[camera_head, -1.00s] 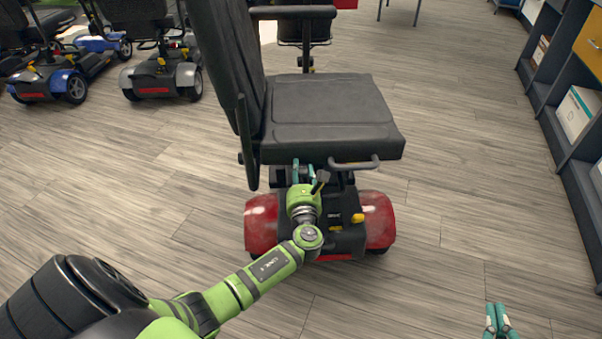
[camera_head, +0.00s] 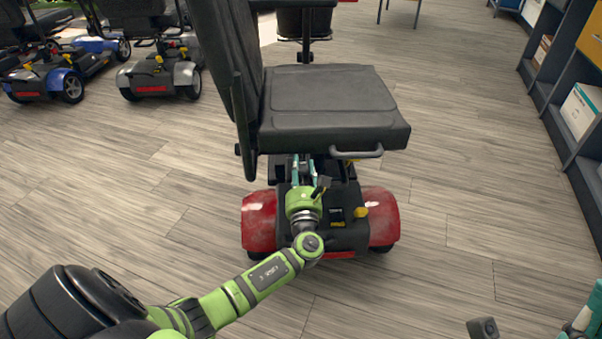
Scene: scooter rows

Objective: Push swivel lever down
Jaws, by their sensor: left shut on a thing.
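The mobility scooter's black seat (camera_head: 330,105) faces right above the red and black rear body (camera_head: 262,222). A grey loop-shaped lever (camera_head: 362,154) sticks out below the seat's near edge. A small yellow part (camera_head: 352,161) shows behind it. My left gripper (camera_head: 305,168) reaches under the seat with its teal fingers upward, left of the loop lever. It is shut on a part under the seat, which the seat and fingers mostly hide. My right gripper (camera_head: 580,322) shows only in part at the bottom right corner, away from the scooter; its jaw state is unclear.
More scooters stand at the upper left, a blue one (camera_head: 50,83) and a silver one (camera_head: 162,78). A shelf unit (camera_head: 556,100) with a white box (camera_head: 583,110) lines the right side. The wooden floor (camera_head: 455,190) around the scooter is clear.

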